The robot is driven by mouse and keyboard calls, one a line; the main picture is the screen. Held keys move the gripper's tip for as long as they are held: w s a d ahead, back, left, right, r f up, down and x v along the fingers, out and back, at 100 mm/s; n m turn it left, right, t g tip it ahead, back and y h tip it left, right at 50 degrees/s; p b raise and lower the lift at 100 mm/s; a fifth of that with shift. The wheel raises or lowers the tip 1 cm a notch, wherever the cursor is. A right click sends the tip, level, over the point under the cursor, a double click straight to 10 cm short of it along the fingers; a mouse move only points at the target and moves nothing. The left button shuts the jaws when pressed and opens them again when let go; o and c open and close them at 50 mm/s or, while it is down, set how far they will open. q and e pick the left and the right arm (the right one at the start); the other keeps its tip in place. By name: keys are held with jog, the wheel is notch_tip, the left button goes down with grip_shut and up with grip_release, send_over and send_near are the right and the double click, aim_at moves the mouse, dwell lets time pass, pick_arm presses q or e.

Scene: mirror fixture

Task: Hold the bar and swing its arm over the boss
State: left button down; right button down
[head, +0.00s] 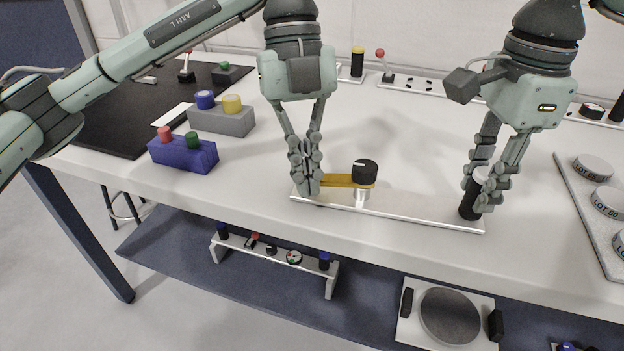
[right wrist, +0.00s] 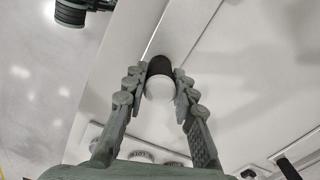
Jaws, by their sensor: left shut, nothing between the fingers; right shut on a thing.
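A pale flat bar (head: 420,216) lies along the front of the white table. A yellow arm (head: 340,181) extends right from beside my left gripper and has a black knob (head: 365,172) at its right end. A short silver boss (head: 362,194) stands on the bar below the knob; I cannot tell whether they touch. My left gripper (head: 309,186) is shut and empty at the arm's left end, hiding that end. My right gripper (head: 478,198) is shut on the black upright handle (head: 468,205) at the bar's right end. The pale-topped handle shows between its fingers in the right wrist view (right wrist: 159,75).
A blue block (head: 183,155) and a grey block (head: 222,121) with coloured knobs stand at left. A tray (head: 580,207) of round weights lies at right. A rail with knobs (head: 400,83) runs along the back. The table behind the bar is clear.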

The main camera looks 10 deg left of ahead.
pick_arm(q)
jog(key=m, duration=0.1)
jog(key=w+m+y, duration=0.1)
jog(key=m, duration=0.3)
jog(key=shift+w+a+g+y, duration=0.25)
jog(key=shift+w+g+y, duration=0.05)
jog(key=s, duration=0.4)
jog(key=shift+s, duration=0.15)
jog(key=v, duration=1)
jog(key=shift+d, duration=0.1)
pick_arm(e)
jog(key=c, duration=1.2)
grip_release()
jog(key=shift+o, duration=0.2)
